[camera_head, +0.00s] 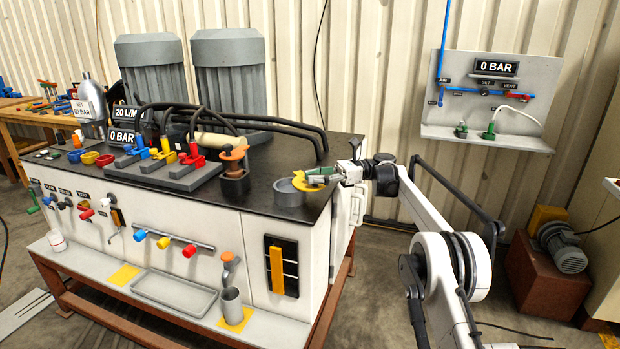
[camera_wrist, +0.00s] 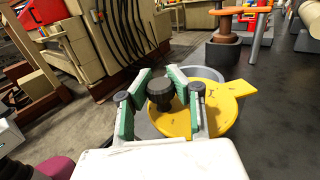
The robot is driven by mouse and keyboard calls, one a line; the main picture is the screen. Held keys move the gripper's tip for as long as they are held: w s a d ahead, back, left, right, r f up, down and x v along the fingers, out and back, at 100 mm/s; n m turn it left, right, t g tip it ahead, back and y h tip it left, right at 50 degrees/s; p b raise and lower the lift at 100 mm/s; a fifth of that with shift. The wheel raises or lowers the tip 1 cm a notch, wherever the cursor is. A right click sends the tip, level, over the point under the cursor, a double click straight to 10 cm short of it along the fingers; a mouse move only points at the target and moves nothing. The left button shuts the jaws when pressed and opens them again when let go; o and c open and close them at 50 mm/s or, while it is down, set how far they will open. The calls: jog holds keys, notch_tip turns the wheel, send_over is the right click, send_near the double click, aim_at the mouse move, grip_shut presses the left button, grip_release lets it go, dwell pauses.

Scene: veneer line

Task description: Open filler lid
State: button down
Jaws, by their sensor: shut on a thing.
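The filler lid (camera_head: 303,185) is a flat yellow disc with a tab and a black knob (camera_wrist: 160,91). It is at the right end of the black machine top, over or against a short grey round filler neck (camera_head: 288,195). The lid also shows in the wrist view (camera_wrist: 214,112), with a grey rim behind it. In the head view it sits off-centre to the right and looks tilted; whether it touches the neck I cannot tell. My gripper (camera_head: 325,177) is shut on the lid's black knob, with its green-sided fingers on either side (camera_wrist: 158,95). The fingertips' contact is partly hidden.
An orange-handled dark fitting (camera_head: 234,175) stands left of the filler neck. Red, yellow and blue valves (camera_head: 168,158) and black hoses (camera_head: 270,122) fill the machine top further left. An open white cabinet door (camera_head: 347,205) stands below my gripper.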

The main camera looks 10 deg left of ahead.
jog(key=c, duration=1.4)
grip_release()
jog(key=shift+d, duration=0.1)
jog(key=shift+r, duration=0.1)
notch_tip(320, 180, up, 10)
jog(key=shift+f, duration=0.1)
jog(key=shift+c, duration=0.2)
